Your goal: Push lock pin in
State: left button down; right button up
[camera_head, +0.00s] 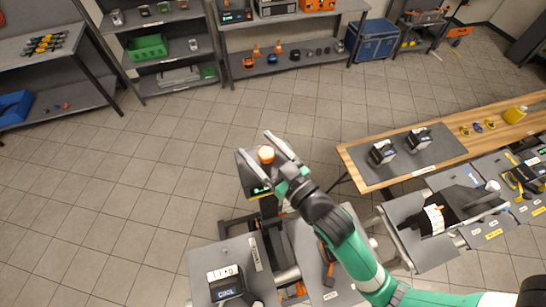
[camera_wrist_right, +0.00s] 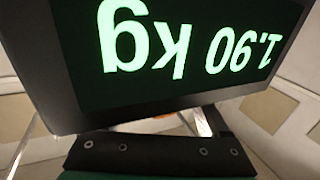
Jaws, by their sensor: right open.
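My right gripper (camera_head: 256,147) is open, near the middle of the head view. An orange round knob (camera_head: 266,154) shows between its fingers; I cannot tell whether it is the lock pin or whether a finger touches it. A dark unit with a green-lit display (camera_head: 261,190) sits just below the fingers. In the right wrist view a display (camera_wrist_right: 190,45) fills the upper part, its digits upside down, reading 1.90 kg. A blurred orange patch (camera_wrist_right: 150,125) shows under its edge. No lock pin can be made out for certain. My left gripper is not in view.
A grey panel with a boxed device (camera_head: 226,283) lies at lower left. A wooden bench (camera_head: 362,170) with a grey mat and two dark devices stands at right. Shelves line the back wall, with a blue crate (camera_head: 374,40) beside them. The tiled floor at left is clear.

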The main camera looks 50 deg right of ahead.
aim_at(271, 162)
jog(key=s, duration=0.2)
jog(key=s+b, duration=0.1)
jog(key=s, duration=0.2)
jog(key=s+a, duration=0.1)
jog(key=s, duration=0.2)
jog(key=shift+f+b, duration=0.25)
jog(key=shift+b, duration=0.1)
jog(key=s+p, duration=0.2)
jog(key=shift+s+a+r, duration=0.1)
jog(key=shift+s+r, duration=0.1)
jog(key=shift+s, duration=0.2)
